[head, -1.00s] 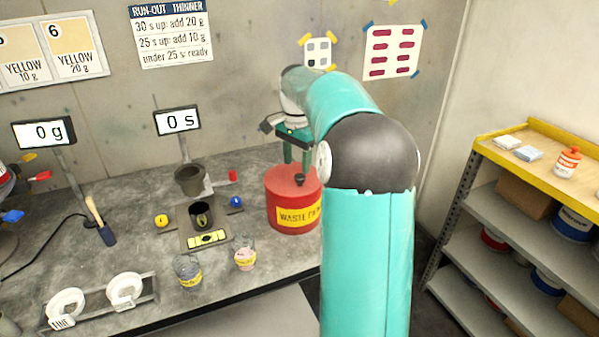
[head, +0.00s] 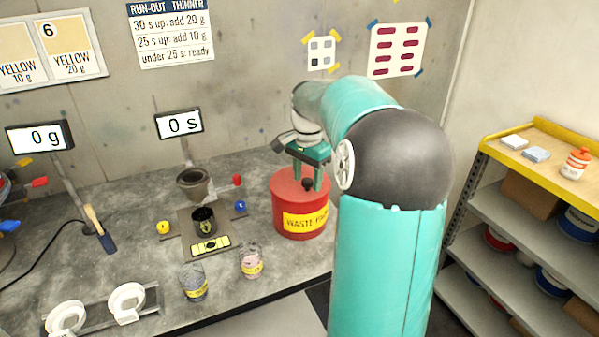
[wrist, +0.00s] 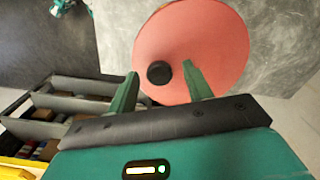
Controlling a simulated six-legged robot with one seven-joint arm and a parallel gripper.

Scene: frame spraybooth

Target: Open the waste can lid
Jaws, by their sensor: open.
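The waste can (head: 300,222) is a red cylinder with a yellow label, standing on the bench in the head view. Its flat red lid (wrist: 205,35) is shut and has a dark round knob (head: 308,184) on top. The knob also shows in the wrist view (wrist: 159,73). My gripper (head: 309,184) points down over the lid, its two green fingers apart with the knob between or just beyond their tips. In the wrist view the gripper (wrist: 160,80) is open and empty. I cannot tell whether a fingertip touches the lid.
A cup stand (head: 192,184), a dark cup (head: 204,221) and two clear cups (head: 194,283) stand left of the can. A shelf unit (head: 520,215) is at the right. The concrete wall is close behind the can.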

